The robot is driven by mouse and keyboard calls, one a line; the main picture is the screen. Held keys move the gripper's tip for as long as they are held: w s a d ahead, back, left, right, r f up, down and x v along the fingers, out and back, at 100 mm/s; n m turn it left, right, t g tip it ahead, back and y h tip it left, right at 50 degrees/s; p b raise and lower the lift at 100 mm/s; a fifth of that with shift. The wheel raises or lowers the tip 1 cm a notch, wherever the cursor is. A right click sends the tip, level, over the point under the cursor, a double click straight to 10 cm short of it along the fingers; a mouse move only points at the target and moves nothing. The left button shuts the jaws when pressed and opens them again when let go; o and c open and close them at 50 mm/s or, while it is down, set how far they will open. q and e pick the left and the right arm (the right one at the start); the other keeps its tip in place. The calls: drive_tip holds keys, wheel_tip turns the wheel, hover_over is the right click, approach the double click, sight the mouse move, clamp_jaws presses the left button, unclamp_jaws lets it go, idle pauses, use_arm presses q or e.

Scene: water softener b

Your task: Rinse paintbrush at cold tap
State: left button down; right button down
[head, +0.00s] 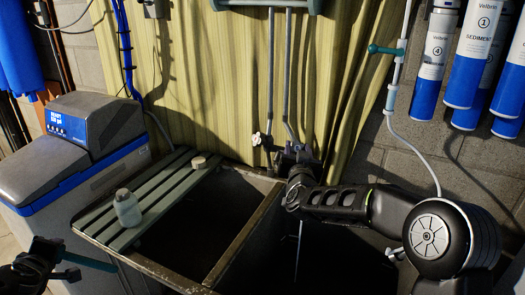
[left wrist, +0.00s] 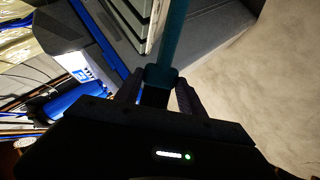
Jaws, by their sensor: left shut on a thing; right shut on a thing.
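My left gripper (head: 66,262) is at the lower left in the head view, left of the sink. It is shut on a teal stick-like handle, taken as the paintbrush (head: 95,263), which points right; its bristles are not clear. In the left wrist view the teal handle (left wrist: 174,35) runs up from between the fingers (left wrist: 157,88). My right gripper (head: 296,168) reaches across the right basin to the faucet (head: 285,150) and is shut on a part of it. The arm hides that part, so I cannot tell which tap it is. A pale-handled tap (head: 262,140) shows at the faucet's left.
The double sink (head: 243,236) has a slatted board (head: 160,205) over its left side, with a bottle (head: 127,208) and a small round object (head: 199,162) on it. A thin pale line (head: 298,243) shows in the right basin, possibly water. A softener unit (head: 95,125) stands left.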

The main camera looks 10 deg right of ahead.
use_arm(q)
drive_tip(key=shift+f, duration=0.4)
use_arm(e)
drive_tip(key=shift+a+f+m+h, duration=0.1)
drive_tip(key=shift+m+h, duration=0.4)
drive_tip(key=shift+m, duration=0.2)
drive_tip(key=shift+m+g, duration=0.4)
drive_tip(key=shift+m, duration=0.4)
drive_tip(key=c, duration=0.8)
unclamp_jaws()
drive_tip(key=shift+c, duration=0.2)
use_arm(q)
drive_tip(key=shift+f+b, duration=0.8)
drive_tip(key=shift+b, duration=0.15)
use_arm(e)
drive_tip(key=v, duration=1.2)
drive_tip(key=shift+a, duration=0.1)
